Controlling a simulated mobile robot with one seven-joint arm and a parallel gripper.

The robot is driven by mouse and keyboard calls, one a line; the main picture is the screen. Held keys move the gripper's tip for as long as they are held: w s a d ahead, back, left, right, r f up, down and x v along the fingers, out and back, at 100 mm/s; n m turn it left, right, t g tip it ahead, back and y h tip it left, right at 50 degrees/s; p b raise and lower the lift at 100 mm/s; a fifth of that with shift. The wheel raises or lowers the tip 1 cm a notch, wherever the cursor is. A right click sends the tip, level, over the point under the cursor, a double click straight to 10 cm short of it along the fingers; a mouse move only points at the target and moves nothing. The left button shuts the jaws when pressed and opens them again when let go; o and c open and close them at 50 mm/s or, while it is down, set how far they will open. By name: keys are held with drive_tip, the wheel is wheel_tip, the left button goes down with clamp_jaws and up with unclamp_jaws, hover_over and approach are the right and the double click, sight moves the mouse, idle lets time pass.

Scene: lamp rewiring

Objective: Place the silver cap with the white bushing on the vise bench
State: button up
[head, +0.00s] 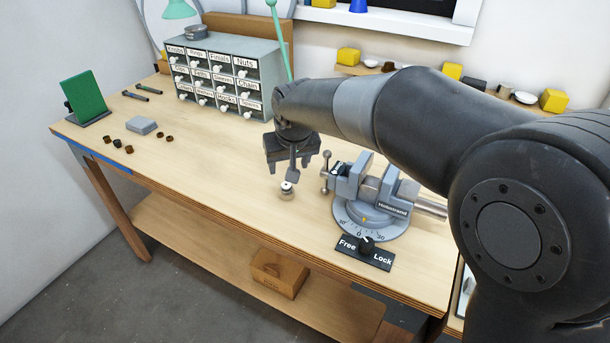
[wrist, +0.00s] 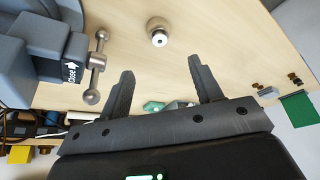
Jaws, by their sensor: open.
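The silver cap with the white bushing (head: 287,190) stands upright on the wooden vise bench (head: 225,185), left of the grey vise (head: 372,205). In the wrist view the cap (wrist: 158,29) shows from above as a round silver piece with a white ring and a dark centre. My gripper (head: 292,168) is over the bench close to the cap. In the wrist view its two fingers (wrist: 160,66) are spread with nothing between them, and the cap lies beyond the fingertips, apart from them. The exact height of the fingertips above the bench is hard to tell.
The vise handle (wrist: 96,62) is close to one finger. A Free/Lock dial (head: 365,250) sits at the vise's front. A labelled drawer cabinet (head: 222,75) stands at the back, with a green panel (head: 84,95) and small dark parts at left. The bench middle is clear.

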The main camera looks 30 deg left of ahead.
drive_tip(key=shift+r, duration=0.1)
drive_tip(key=s+d+r+m+t+h, duration=0.15)
drive_tip(key=d+r, duration=0.25)
drive_tip(key=d, duration=1)
drive_tip(key=w+d+r+m, duration=0.1)
drive_tip(key=d+r+m, duration=0.2)
drive_tip(key=d, duration=1.1)
drive_tip(key=s+d+f+m+h, duration=0.1)
drive_tip(key=s+d+f+m, duration=0.2)
drive_tip(key=s+d, duration=1.2)
drive_tip(key=d+m+t, duration=0.1)
drive_tip(key=d, duration=0.3)
drive_tip(key=shift+s+f+h, duration=0.15)
drive_tip(key=shift+h, duration=0.2)
